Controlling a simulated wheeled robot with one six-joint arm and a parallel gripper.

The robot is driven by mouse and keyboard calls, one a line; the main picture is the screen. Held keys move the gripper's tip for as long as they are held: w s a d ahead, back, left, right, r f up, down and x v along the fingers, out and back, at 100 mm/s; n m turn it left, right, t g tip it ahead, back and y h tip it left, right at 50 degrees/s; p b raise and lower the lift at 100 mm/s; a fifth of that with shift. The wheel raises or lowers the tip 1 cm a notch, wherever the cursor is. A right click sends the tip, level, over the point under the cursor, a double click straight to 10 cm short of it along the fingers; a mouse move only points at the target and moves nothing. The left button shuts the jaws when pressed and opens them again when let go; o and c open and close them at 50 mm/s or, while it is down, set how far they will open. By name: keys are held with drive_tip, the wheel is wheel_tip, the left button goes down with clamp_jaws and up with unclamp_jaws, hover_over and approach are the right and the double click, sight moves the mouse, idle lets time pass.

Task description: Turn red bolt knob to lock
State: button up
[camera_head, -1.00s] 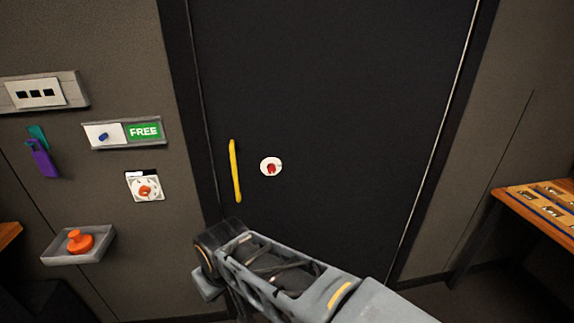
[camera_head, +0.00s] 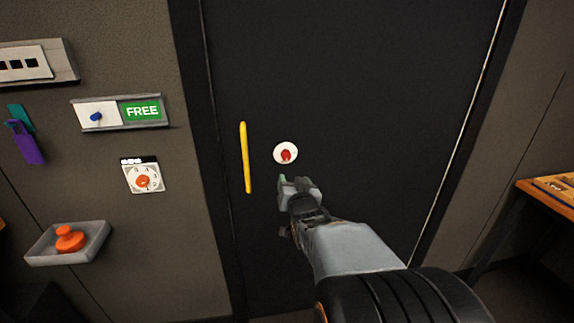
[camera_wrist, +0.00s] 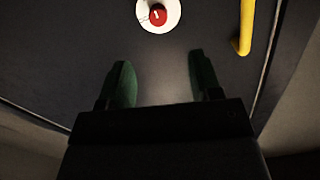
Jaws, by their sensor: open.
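The red bolt knob (camera_head: 286,155) sits on a round white plate (camera_head: 279,148) on the dark door. In the wrist view the red knob (camera_wrist: 158,16) is at the top, with a pale mark on it, and its white plate (camera_wrist: 150,24) is cut by the frame edge. My gripper (camera_head: 296,180) is just below the knob in the head view, apart from it. In the wrist view my gripper (camera_wrist: 160,82) is open and empty, its two green fingers spread, with the knob beyond the fingertips.
A yellow vertical handle (camera_head: 245,158) is on the door left of the knob; it also shows in the wrist view (camera_wrist: 246,28). Left on the wall are a FREE sign (camera_head: 142,111), a dial (camera_head: 143,176) and a tray (camera_head: 40,250) with an orange knob (camera_head: 70,238). A table (camera_head: 550,197) stands at right.

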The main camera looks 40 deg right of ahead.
sight(287, 157)
drive_tip(key=x, duration=0.4)
drive_tip(key=p+x, duration=0.1)
drive_tip(key=x, duration=0.4)
drive_tip(key=r+x, duration=0.1)
drive_tip(key=x, duration=0.3)
drive_tip(key=shift+w+d, duration=0.2)
drive_tip(key=shift+d, duration=0.35)
drive_tip(key=shift+f, duration=0.1)
drive_tip(key=c, duration=0.9)
